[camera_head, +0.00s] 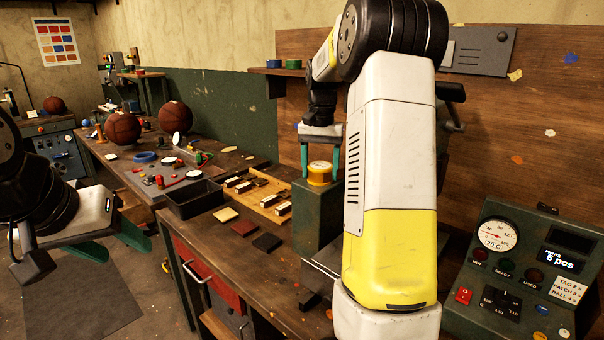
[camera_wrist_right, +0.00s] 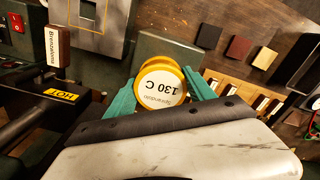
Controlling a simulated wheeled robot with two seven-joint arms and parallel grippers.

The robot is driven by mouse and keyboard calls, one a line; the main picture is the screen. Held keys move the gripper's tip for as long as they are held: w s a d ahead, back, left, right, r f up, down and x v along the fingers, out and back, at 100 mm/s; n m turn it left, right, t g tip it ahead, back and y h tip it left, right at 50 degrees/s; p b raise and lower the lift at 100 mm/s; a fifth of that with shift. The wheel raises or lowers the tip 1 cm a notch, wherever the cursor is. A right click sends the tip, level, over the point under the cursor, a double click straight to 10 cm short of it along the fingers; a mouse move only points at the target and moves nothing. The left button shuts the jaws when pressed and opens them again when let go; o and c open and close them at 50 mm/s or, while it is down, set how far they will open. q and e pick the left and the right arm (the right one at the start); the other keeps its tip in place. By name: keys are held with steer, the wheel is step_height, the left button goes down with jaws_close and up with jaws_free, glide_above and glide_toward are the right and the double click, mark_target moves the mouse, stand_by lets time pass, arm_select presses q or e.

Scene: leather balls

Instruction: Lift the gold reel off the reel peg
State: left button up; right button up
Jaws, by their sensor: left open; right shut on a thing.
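My left gripper (camera_head: 110,244) is open and empty at the left, away from the table.
A black tray (camera_head: 192,203), a wooden rack (camera_head: 258,195) and several leather patches lie left of the stand. Two leather balls (camera_head: 123,129) (camera_head: 174,116) sit farther back. A gauge console (camera_head: 530,270) stands at the right. My right arm hides part of the bench.

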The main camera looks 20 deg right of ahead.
mark_target(320, 166)
steer(key=shift+r, duration=0.1)
steer(key=shift+r, duration=0.55)
steer(key=shift+s+a+r, duration=0.1)
steer(key=shift+s+r, duration=0.05)
steer(key=shift+r, duration=0.5)
steer(key=shift+s+a+r, duration=0.1)
steer(key=shift+s+r, duration=0.05)
steer(key=shift+r, duration=0.45)
steer(key=s+a+r, duration=0.1)
steer(key=s+a, duration=0.2)
steer(key=s, duration=0.3)
steer(key=s+a+r, duration=0.1)
steer(key=s+a, duration=0.3)
steer(key=s, duration=0.3)
steer(key=shift+s+r, duration=0.15)
steer(key=shift+s, duration=0.15)
